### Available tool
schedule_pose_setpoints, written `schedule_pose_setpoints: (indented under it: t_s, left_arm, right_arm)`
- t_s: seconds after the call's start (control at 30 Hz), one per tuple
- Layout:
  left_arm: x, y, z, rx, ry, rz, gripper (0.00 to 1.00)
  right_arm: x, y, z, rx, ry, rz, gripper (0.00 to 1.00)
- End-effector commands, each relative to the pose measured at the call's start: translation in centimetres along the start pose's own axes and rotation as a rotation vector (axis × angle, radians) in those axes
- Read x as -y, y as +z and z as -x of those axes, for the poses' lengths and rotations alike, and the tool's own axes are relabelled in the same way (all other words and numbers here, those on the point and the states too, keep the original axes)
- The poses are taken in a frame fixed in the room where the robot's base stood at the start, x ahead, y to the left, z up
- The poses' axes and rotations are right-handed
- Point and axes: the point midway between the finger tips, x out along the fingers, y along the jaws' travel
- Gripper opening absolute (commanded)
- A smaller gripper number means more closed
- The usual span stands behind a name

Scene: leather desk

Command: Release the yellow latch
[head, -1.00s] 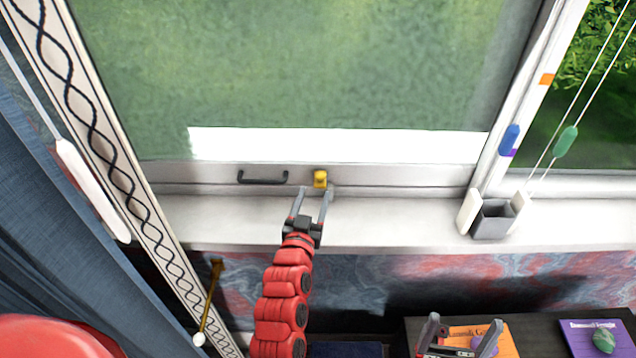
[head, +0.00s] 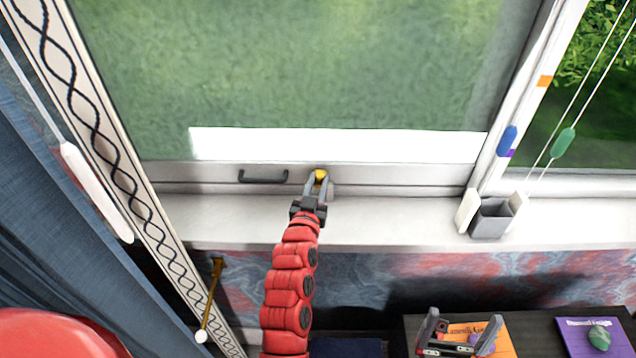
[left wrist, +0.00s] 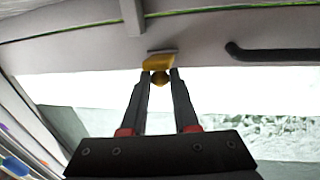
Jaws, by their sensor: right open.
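The yellow latch (head: 321,174) sits on the bottom rail of the window sash, just right of a dark handle (head: 263,176). In the left wrist view the latch (left wrist: 160,62) shows as a yellow plate with a round knob. My left gripper (head: 318,182) has its fingertips on either side of the knob and looks shut on it; the fingers hide part of the latch in the head view. The left wrist view shows the fingers (left wrist: 160,82) close against the knob. My right gripper (head: 462,325) is open and empty, low over the dark desk.
The white sill (head: 400,222) is mostly clear. A grey cup-like holder (head: 492,218) stands on it at the right, near hanging cords with a green toggle (head: 564,142). An orange book (head: 465,335) and a purple book (head: 597,338) lie on the desk. A blue curtain (head: 40,210) hangs at left.

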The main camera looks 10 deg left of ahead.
Motion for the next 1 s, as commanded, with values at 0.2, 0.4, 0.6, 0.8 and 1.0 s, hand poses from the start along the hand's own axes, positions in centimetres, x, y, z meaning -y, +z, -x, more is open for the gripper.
schedule_pose_setpoints:
  t_s: [0.2,0.4,0.6,0.8,1.0]
  left_arm:
    - [0.0,0.0,0.0,0.0,0.0,0.0,0.0]
    - [0.1,-0.9,-0.1,0.049,0.001,0.011,0.0]
    - [0.1,-1.1,-0.4,0.14,0.004,0.028,0.0]
    - [0.1,-0.8,-0.3,0.155,0.005,0.031,0.0]
    - [0.1,-0.8,-0.3,0.154,0.004,0.031,0.43]
  right_arm:
    - [0.0,0.0,0.0,0.0,0.0,0.0,1.0]
    - [-0.1,-0.2,-1.1,0.0,0.0,0.0,1.0]
    - [-0.1,-0.3,-1.9,0.0,0.0,0.0,1.0]
    - [-0.1,-0.3,-1.9,0.0,0.0,0.0,1.0]
    - [-0.1,-0.3,-1.9,0.0,0.0,0.0,1.0]
